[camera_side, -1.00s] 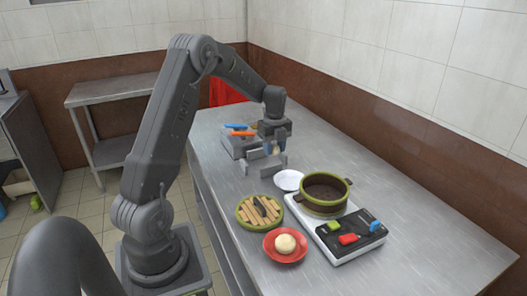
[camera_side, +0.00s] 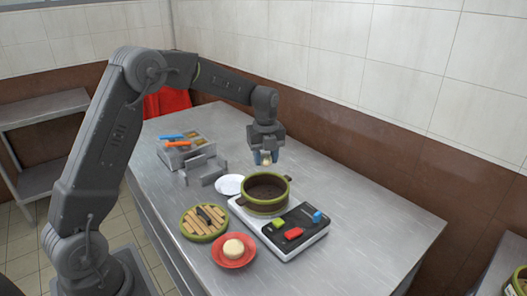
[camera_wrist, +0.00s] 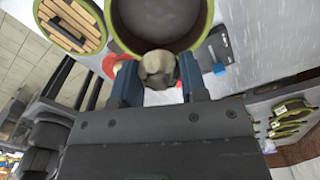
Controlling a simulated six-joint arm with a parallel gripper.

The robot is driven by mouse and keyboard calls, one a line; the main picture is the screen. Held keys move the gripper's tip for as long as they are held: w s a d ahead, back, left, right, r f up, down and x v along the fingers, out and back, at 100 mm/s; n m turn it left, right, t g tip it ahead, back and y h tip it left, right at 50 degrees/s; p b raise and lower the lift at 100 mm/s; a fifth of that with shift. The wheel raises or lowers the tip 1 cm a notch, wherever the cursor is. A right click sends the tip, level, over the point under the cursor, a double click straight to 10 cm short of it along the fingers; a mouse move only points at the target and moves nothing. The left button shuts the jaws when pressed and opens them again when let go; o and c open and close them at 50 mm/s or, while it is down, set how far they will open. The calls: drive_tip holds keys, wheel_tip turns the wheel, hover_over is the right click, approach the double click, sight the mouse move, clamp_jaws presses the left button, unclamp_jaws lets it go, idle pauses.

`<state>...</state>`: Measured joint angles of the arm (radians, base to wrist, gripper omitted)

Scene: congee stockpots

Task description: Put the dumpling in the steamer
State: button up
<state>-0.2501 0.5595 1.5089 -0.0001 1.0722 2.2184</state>
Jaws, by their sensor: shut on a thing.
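My gripper (camera_side: 266,160) is shut on a small pale dumpling (camera_side: 266,159), which also shows between the blue fingers in the wrist view (camera_wrist: 158,70). The gripper is raised above the table, around the far side of the steamer (camera_side: 265,207). The steamer is a round dark pot with a green rim and side handles, standing open on the cooker. In the wrist view the steamer's green rim and grey inside (camera_wrist: 160,20) lie just beyond the dumpling. The slatted round lid (camera_side: 203,222) lies on the table, left of the cooker.
A red plate (camera_side: 233,262) with a pale bun (camera_side: 233,248) stands before the cooker (camera_side: 285,240), which has red, green and blue parts on top. A white plate (camera_side: 229,184) lies left of the steamer. A grey rack (camera_side: 190,150) stands behind. The table's right side is clear.

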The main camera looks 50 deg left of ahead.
sight(266, 198)
drive_tip(key=shift+f, duration=5.95)
drive_tip(key=shift+f, duration=0.35)
drive_tip(key=o, duration=1)
drive_tip(key=c, duration=0.3)
drive_tip(key=shift+r, duration=0.15)
drive_tip(key=shift+r, duration=2.35)
drive_tip(key=shift+r, duration=0.1)
drive_tip(key=shift+r, duration=3.4)
